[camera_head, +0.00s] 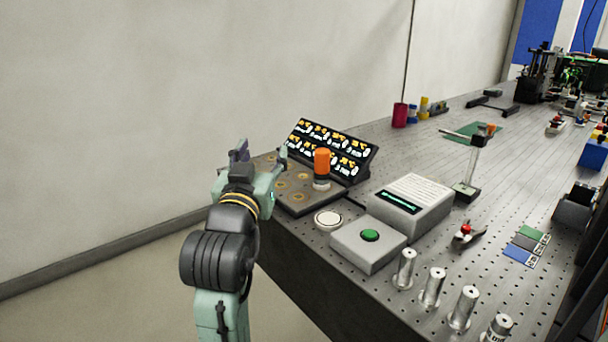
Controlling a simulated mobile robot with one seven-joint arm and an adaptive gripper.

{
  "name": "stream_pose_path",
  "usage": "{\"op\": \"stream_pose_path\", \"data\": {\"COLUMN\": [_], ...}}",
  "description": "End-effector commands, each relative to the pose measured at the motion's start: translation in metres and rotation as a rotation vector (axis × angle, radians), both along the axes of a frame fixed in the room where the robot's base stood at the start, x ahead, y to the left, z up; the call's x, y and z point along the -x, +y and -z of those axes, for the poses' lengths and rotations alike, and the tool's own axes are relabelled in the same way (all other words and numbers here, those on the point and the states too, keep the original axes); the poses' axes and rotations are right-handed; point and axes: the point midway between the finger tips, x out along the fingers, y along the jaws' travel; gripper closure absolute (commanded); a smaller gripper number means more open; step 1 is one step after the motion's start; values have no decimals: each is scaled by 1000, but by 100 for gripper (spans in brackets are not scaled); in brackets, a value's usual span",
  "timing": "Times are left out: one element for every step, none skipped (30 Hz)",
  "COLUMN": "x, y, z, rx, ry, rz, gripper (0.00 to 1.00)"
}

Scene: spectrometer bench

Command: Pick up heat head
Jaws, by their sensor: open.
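The thing that best fits the heat head is an orange-topped cylinder (322,162) with a pale lower part. It stands upright on a dark plate (311,206) marked with several orange rings, at the left edge of the bench. My gripper (262,154) is open, with its two fingers apart and pointing away from the camera. It is to the left of the orange cylinder and apart from it in the picture. No object shows between its fingers. My gripper and wrist hide part of the plate's left side.
A black display panel (302,132) stands just behind the orange cylinder. In front are a white disc (328,220), a box with a green button (370,236) and a grey labelled box (415,200). Several metal posts (432,288) line the near bench (380,292). A wall rises at left.

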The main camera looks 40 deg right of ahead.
Motion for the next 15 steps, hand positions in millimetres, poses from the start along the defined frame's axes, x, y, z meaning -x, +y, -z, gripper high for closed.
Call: {"op": "stream_pose_path", "data": {"x": [14,21,29,33,37,39,39,37,34,31,28,24,20,18,15], "y": [-26,-37,-50,-56,-62,-69,-73,-78,-83,-88,-92,-96,-100,-103,-107], "z": [11,17,23,26,29,31,32,33,33,33,33,33,33,33,33], "rx": [-33,-50,-70,-82,-92,-100,-104,-107,-110,-110,-110,-110,-109,-109,-107], "ry": [29,43,57,67,74,80,83,85,88,87,88,86,87,87,87], "rz": [61,89,121,138,152,165,171,175,178,179,178,176,175,175,175], "gripper": [48,48,48,48,48,48,48,48,48,48,48,48,48,48,48]}}
